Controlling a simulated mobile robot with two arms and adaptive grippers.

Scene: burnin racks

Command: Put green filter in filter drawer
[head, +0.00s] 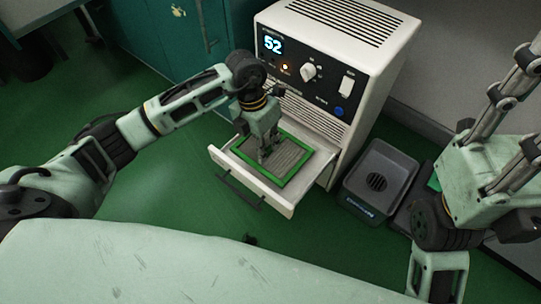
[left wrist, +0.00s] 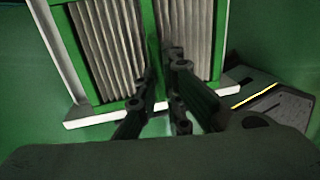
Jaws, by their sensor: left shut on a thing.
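The green filter (head: 288,155) has a green frame around grey pleats. In the head view it lies roughly flat at the open filter drawer (head: 240,176), within the drawer's outline. I cannot tell whether it rests on the drawer floor or hangs just above it. My left gripper (head: 265,155) points down and is shut on the filter at its middle. The left wrist view shows the filter's pleats (left wrist: 110,50) and central green bar close to the fingers (left wrist: 160,110), with the white drawer rim (left wrist: 100,117) beyond.
The drawer sticks out of a white machine (head: 345,60) with a lit "52" display. A dark grey tray (head: 380,175) stands on the green floor to its right. Teal cabinets (head: 185,35) stand behind. The floor left of the drawer is clear.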

